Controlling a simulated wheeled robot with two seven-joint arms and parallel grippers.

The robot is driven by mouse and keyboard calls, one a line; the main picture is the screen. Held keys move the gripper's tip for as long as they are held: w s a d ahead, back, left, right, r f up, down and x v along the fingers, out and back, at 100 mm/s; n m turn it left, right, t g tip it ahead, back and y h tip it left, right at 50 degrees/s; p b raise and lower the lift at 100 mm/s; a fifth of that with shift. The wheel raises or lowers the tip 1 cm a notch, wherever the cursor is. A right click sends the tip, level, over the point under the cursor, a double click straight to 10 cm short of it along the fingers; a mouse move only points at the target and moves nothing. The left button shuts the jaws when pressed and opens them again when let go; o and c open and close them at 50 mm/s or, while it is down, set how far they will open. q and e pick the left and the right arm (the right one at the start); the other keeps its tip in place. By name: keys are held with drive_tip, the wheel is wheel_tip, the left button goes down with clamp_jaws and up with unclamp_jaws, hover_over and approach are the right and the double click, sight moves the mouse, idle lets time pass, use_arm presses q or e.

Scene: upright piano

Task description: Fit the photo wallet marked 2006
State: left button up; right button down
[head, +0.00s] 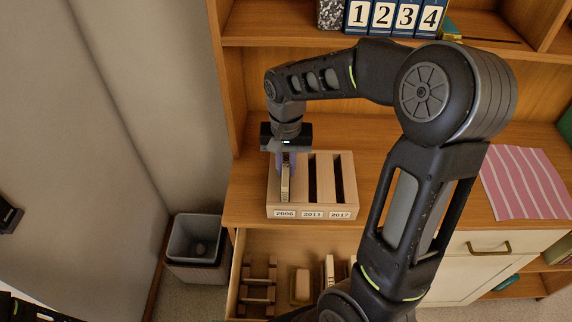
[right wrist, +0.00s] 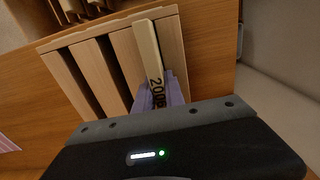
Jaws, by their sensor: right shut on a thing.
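My right gripper (head: 285,170) points down over the left slot of a wooden rack (head: 346,183) and is shut on the slim cream photo wallet (head: 285,190). The rack has three slots, labelled 2006, 2011 and 2017 from the left; the other two look empty. In the right wrist view the wallet (right wrist: 150,55) shows its dark 2006 marking between my purple fingers (right wrist: 160,92). The wallet stands in line with the slot above the 2006 label (head: 285,214). How deep it sits is hidden. My left gripper's fingers do not show.
An open drawer (head: 237,270) below the rack holds wooden dividers and small items. A grey bin (head: 195,243) stands on the floor at left. A pink striped cloth (head: 525,182) lies on the right of the desktop. Numbered blue binders (head: 395,17) stand on the upper shelf.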

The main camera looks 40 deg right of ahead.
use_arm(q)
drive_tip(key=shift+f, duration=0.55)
use_arm(e)
drive_tip(key=shift+s+a+f, duration=0.1)
drive_tip(key=shift+f, duration=0.5)
drive_tip(key=c, duration=1.3)
unclamp_jaws()
drive_tip(key=shift+r, duration=0.1)
drive_tip(key=shift+r+p, duration=0.4)
drive_tip(key=shift+p, duration=0.1)
wheel_tip(320, 180, up, 8)
drive_tip(key=p, duration=0.6)
drive_tip(key=shift+f, duration=0.25)
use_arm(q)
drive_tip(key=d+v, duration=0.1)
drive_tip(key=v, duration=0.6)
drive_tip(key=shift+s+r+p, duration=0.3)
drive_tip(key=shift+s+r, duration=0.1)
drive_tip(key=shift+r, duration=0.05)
use_arm(e)
drive_tip(key=shift+r, duration=0.35)
